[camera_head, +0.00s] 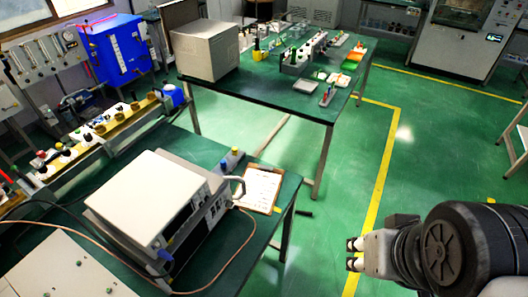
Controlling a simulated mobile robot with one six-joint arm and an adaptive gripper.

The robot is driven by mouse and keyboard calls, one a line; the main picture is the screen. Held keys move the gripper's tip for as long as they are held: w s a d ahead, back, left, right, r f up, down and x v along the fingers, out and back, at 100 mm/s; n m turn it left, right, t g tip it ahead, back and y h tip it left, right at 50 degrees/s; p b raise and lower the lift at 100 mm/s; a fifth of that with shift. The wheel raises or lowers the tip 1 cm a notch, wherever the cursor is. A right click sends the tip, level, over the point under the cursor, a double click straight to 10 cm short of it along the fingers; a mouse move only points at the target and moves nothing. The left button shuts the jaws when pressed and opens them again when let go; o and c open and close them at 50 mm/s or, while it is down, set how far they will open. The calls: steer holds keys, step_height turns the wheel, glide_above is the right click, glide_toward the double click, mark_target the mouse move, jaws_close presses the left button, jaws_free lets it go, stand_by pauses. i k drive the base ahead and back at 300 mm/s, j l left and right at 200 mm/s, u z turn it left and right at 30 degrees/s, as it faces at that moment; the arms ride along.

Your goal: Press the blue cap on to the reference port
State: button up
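A small grey holder on the green bench carries a blue cap (224,166) and, next to it, a yellow cap (235,151). They stand just behind the generator's right end. The microwave generator (155,195) is a pale box with a knobbed front panel facing lower right. A blue piece (165,255) shows low at the panel's near end, close to the cable. The reference port cannot be told apart at this size. My gripper (355,254) is at the lower right, over the floor, far from the caps. Its two fingertips show a small gap, with nothing between them.
A clipboard (262,188) lies at the bench's right edge. A copper-coloured cable (222,285) loops in front of the generator. A rail of fittings (122,122) runs behind it. A second bench (275,85) stands farther back. Green floor is clear between bench and gripper.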

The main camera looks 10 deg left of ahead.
mark_target(223, 164)
steer(key=i+l, duration=0.45)
steer(key=i, duration=0.15)
steer(key=i+l+z, duration=0.1)
steer(key=i+l, duration=0.35)
steer(key=i, duration=0.15)
steer(key=i+l, duration=0.4)
steer(key=i, duration=0.2)
steer(key=i+j+u, duration=0.2)
steer(key=u, duration=0.3)
steer(key=i+u, duration=0.3)
steer(key=u, duration=0.15)
steer(key=i+u, duration=0.3)
steer(key=u, duration=0.2)
steer(key=i+l+u, duration=0.15)
steer(key=u, duration=0.3)
steer(key=i+l+u, duration=0.25)
steer(key=u, duration=0.25)
steer(key=i+l+u, duration=0.1)
steer(key=i+u, duration=0.25)
steer(key=i+l+u, duration=0.15)
steer(key=i+u, duration=0.2)
